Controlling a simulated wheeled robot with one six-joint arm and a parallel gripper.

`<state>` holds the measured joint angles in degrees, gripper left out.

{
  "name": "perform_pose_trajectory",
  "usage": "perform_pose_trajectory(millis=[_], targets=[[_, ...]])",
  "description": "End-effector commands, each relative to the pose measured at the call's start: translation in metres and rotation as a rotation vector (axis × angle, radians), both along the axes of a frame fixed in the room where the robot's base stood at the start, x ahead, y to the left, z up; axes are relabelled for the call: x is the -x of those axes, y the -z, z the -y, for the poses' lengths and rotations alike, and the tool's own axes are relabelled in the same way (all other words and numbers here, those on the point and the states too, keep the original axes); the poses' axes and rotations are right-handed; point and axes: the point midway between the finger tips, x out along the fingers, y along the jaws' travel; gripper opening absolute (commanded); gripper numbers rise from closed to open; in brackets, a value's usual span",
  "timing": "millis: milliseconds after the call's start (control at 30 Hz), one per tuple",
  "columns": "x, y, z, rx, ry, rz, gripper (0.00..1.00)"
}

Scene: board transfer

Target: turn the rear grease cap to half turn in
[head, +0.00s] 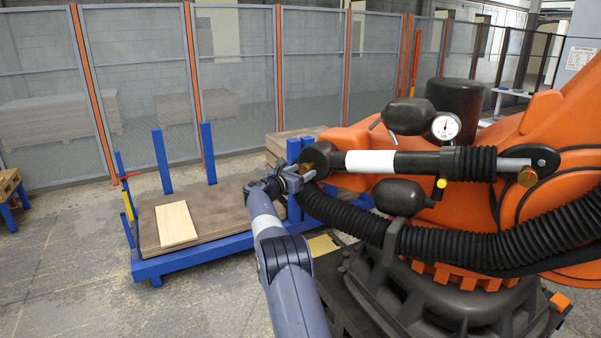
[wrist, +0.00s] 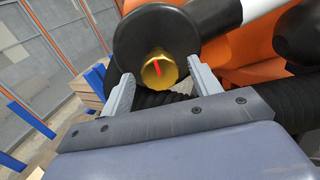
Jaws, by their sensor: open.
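A brass grease cap (wrist: 160,71) with a red mark sits on a round black end housing in the wrist view. In the head view that housing (head: 320,158) is at the left end of the black and white cylinder. I cannot tell from the pictures which is called rear. My gripper (head: 306,176) is open at the left housing. In the wrist view its fingers (wrist: 160,84) stand on either side of the first cap, with gaps visible. The red mark leans slightly from upright, its top to the left.
The orange robot arm (head: 380,142) and a black ribbed hose (head: 440,238) lie close to my gripper. A pressure gauge (head: 446,126) sits above the cylinder. A blue-framed cart (head: 195,255) with a pale board (head: 176,223) stands left. Open floor lies at front left.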

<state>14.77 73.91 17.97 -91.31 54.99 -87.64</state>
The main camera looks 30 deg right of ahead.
Motion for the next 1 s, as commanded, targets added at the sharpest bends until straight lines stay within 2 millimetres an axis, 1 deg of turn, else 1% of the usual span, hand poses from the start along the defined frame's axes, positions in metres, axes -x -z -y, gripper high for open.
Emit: perform_pose_trajectory(millis=[133, 667, 700, 1000], targets=[[0.0000, 0.0001, -0.0001, 0.000, 0.000, 0.000, 0.59], [0.0000, -0.0001, -0.0004, 0.000, 0.000, 0.000, 0.16], [0.0000, -0.0001, -0.0004, 0.000, 0.000, 0.000, 0.15], [0.0000, 0.0006, -0.0004, -0.019, 0.000, 0.043, 0.15]])
